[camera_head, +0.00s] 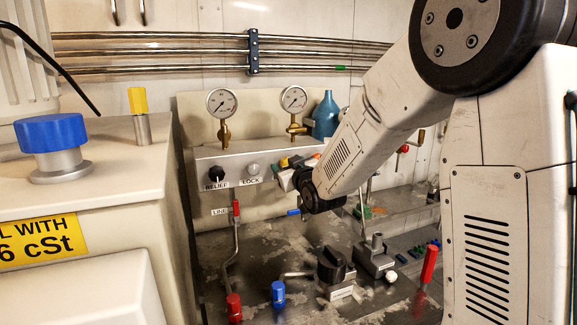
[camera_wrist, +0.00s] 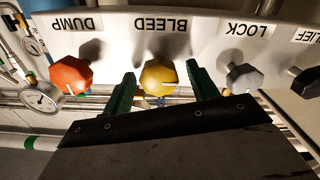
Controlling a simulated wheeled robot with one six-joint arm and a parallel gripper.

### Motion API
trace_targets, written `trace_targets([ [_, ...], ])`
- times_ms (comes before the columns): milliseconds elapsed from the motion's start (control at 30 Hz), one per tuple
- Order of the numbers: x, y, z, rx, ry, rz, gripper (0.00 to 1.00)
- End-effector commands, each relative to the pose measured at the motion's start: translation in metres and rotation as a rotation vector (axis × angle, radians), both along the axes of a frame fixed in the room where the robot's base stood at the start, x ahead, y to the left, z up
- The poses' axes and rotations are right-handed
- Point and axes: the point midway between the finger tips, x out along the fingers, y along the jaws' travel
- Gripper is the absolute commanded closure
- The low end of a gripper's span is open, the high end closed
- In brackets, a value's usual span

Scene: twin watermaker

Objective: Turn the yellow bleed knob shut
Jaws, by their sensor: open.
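The yellow bleed knob (camera_wrist: 157,72) sits under the upside-down BLEED label in the wrist view. A thin pale mark on its face runs toward the picture's right. My gripper (camera_wrist: 163,82) is open, with one green finger on each side of the knob. Gaps show between the knob and both fingers, so it does not look gripped. In the head view the yellow knob (camera_head: 284,162) is small and partly hidden by my gripper (camera_head: 294,173) at the panel.
The orange-red DUMP knob (camera_wrist: 70,74) and grey LOCK knob (camera_wrist: 243,78) flank the bleed knob. The black RELIEF knob (camera_head: 216,174) is farther along. Two gauges (camera_head: 222,103) stand above the panel. Red-handled levers (camera_head: 236,209) and a blue bottle (camera_head: 326,115) are nearby.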

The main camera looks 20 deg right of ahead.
Motion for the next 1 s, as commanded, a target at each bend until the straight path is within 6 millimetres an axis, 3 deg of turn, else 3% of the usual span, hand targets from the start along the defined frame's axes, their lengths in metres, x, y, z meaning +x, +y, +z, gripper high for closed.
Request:
trace_targets([
  [67, -0.0002, -0.0002, 0.0001, 0.0, 0.0, 0.0, 0.47],
  [200, -0.0003, -0.0004, 0.0001, 0.0, 0.0, 0.0, 0.86],
  [667, -0.0004, -0.0006, 0.0002, 0.077, 0.0, 0.0, 0.86],
  [1000, -0.0005, -0.0013, 0.0001, 0.344, 0.0, 0.0, 0.86],
])
